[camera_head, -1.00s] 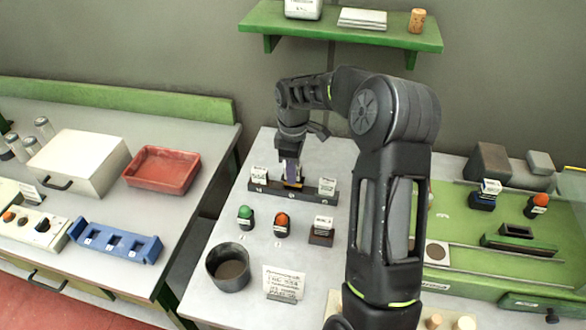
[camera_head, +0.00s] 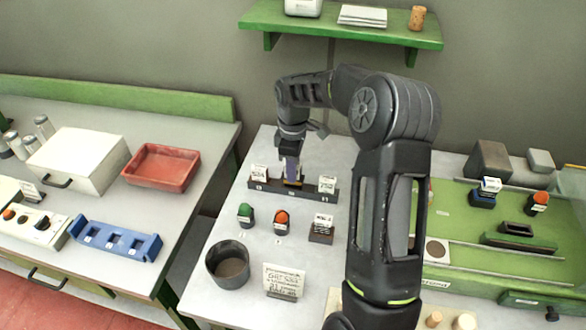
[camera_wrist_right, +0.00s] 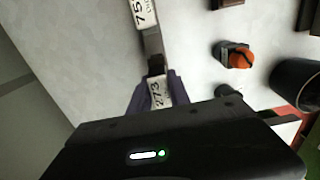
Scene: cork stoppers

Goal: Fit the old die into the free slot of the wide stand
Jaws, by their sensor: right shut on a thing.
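My right gripper (camera_head: 291,180) is upright over the middle of a long dark stand (camera_head: 322,196) on the middle table. In the right wrist view its purple fingers (camera_wrist_right: 158,94) are shut on a die with a white label reading about 273 (camera_wrist_right: 160,92). The held die is at the stand's middle slot, between two white-labelled dies, one at the left (camera_head: 259,172) and one at the right (camera_head: 327,184). The fingers hide how deep it sits. The stand also shows in the right wrist view (camera_wrist_right: 153,44). My left gripper is not in view.
In front of the stand are a green-topped stopper (camera_head: 245,213), an orange-topped one (camera_head: 281,221) and a small dark block with a label (camera_head: 321,230). A dark cup (camera_head: 228,264) and a written card (camera_head: 283,280) stand nearer. A blue slotted rack (camera_head: 117,241) lies on the left table.

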